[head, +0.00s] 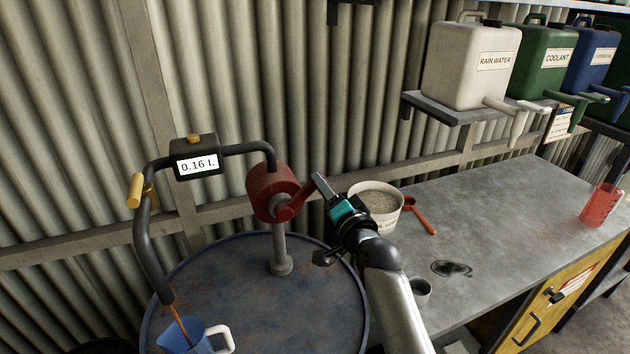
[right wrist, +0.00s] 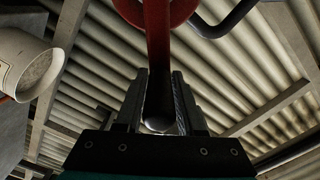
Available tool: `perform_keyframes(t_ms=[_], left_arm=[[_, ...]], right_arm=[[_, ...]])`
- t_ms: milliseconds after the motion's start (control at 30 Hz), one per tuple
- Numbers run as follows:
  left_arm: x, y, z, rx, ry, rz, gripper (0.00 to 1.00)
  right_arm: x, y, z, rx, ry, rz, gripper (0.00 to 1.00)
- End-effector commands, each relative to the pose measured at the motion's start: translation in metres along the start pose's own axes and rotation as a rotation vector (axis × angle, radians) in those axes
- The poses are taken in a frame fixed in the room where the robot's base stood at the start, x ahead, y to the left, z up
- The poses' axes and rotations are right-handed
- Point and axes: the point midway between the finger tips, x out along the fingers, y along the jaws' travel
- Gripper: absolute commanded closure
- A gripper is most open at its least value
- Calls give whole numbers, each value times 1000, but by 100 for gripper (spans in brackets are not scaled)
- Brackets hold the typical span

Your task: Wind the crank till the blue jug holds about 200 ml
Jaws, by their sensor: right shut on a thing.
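The red rotary pump (head: 271,190) stands on a blue drum (head: 230,284), with its red crank arm (head: 295,203) reaching right. My right gripper (head: 326,194) is shut on the crank handle (right wrist: 160,122), which shows between the fingers in the right wrist view. A meter (head: 196,161) on the hose reads 0.16 L. The hose nozzle (head: 150,230) points down over the blue jug (head: 186,339), and a brown stream (head: 180,325) runs into the jug. The jug's lower part is cut off by the picture's bottom edge. My left gripper does not show.
A grey workbench (head: 480,220) on the right holds a white tub (head: 384,204), an orange scoop (head: 419,216), a small cup (head: 420,288) and a red jug (head: 600,205). A shelf above bears labelled canisters (head: 470,65). Corrugated wall (head: 90,120) stands behind.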

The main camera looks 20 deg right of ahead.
Motion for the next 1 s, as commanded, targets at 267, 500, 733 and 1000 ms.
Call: perform_keyframes(t_ms=[267, 500, 733, 1000], left_arm=[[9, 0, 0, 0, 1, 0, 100], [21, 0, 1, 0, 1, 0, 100], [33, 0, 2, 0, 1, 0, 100], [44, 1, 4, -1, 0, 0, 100]], right_arm=[[0, 29, 1, 269, -2, -2, 100], [1, 52, 6, 497, -3, -3, 100], [1, 72, 15, 707, -3, -4, 100], [1, 86, 26, 900, -4, -6, 100]])
